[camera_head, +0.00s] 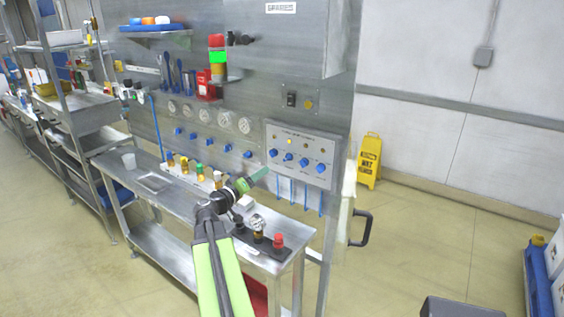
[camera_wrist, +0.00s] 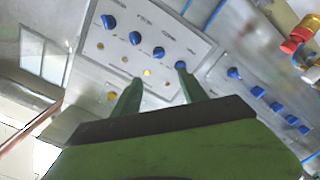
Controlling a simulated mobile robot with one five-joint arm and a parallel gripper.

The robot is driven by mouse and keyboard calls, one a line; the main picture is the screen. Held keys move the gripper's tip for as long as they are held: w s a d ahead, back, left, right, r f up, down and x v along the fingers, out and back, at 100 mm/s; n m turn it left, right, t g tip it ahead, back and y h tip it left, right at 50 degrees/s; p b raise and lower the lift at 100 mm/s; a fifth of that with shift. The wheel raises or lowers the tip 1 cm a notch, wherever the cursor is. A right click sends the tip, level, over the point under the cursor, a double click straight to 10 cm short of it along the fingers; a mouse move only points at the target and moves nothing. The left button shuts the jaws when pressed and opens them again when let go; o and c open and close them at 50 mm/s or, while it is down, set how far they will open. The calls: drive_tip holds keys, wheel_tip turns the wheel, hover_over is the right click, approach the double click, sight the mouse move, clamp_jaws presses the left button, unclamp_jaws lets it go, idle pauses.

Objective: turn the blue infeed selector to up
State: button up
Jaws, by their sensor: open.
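A grey control panel (camera_head: 301,146) on the machine wall carries a row of several blue knobs, which include the leftmost one (camera_head: 273,153). Their labels are too small to read, so I cannot tell which is the infeed selector. My gripper (camera_head: 262,173) is open in front of the panel's lower left. The wrist view shows the panel (camera_wrist: 150,20) turned over, with the same leftmost knob at the right end of its row (camera_wrist: 181,66). In that view my open fingers (camera_wrist: 160,76) have nothing between them, and the right fingertip appears just by that end knob; contact cannot be told.
A steel bench (camera_head: 180,199) stands below the panel, with several small coloured-top fittings on it. A row of blue valve handles (camera_head: 211,143) is left of the panel. Blue hooks (camera_head: 300,195) hang below it. A yellow floor sign (camera_head: 369,160) stands to the right, with open floor nearby.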

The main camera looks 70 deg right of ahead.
sight(287, 158)
drive_tip(key=x, duration=1.5)
